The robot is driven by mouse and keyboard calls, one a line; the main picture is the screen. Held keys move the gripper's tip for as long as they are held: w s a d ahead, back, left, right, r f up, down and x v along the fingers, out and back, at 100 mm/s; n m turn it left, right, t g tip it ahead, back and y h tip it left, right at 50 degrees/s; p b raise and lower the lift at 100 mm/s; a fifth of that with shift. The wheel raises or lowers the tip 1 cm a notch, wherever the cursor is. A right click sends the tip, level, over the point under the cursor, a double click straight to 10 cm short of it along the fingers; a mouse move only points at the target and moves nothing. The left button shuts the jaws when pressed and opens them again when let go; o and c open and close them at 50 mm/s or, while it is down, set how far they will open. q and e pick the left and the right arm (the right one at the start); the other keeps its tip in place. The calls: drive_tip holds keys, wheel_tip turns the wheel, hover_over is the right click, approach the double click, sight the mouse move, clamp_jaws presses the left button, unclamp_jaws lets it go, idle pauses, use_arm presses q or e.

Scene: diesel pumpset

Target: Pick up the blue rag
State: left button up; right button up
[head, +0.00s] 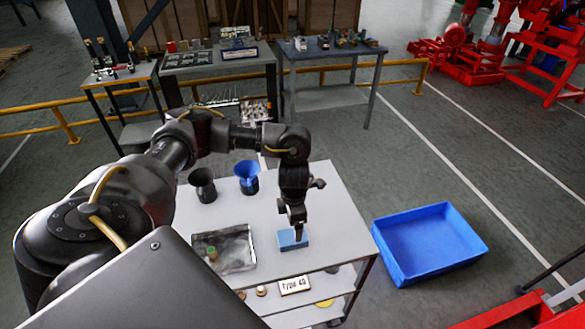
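The blue rag (287,240) is a small flat light-blue block lying on the white top of the cart (330,195), near its front right. My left arm comes in from the left and bends downward over the cart. My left gripper (298,234) points straight down with its fingertips at the rag, overlapping it in the view. I cannot tell whether the fingers touch the rag, or whether they are open or shut. My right gripper is not in view.
On the cart stand a black funnel-topped vessel (203,185), a blue funnel (247,177) and a metal tray (223,249) holding a small green-topped item. A blue bin (428,242) is on the floor to the right. Workbenches and a yellow rail (400,63) are behind.

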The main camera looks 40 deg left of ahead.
sight(293, 236)
use_arm(q)
drive_tip(key=shift+f, duration=1.6)
drive_tip(key=shift+s+a+f, duration=0.1)
drive_tip(key=shift+f, duration=1.2)
drive_tip(key=shift+s+f, duration=0.1)
drive_tip(key=shift+f, duration=1.15)
drive_tip(key=c, duration=1.1)
drive_tip(key=shift+o, duration=0.2)
drive_tip(key=shift+w+r+b, duration=0.1)
drive_tip(key=shift+r+b, duration=0.2)
drive_tip(key=shift+r, duration=0.35)
drive_tip(key=r, duration=0.3)
drive_tip(key=shift+s, duration=0.25)
drive_tip(key=s+d+r, duration=0.1)
drive_tip(key=s+r, duration=0.3)
drive_tip(key=s, duration=0.2)
drive_tip(key=s+d+r+p, duration=0.1)
drive_tip(key=s+r, duration=0.3)
drive_tip(key=s, duration=0.3)
drive_tip(key=shift+s+d+r, duration=0.25)
drive_tip(key=shift+d+r, duration=0.05)
drive_tip(key=shift+r, duration=0.05)
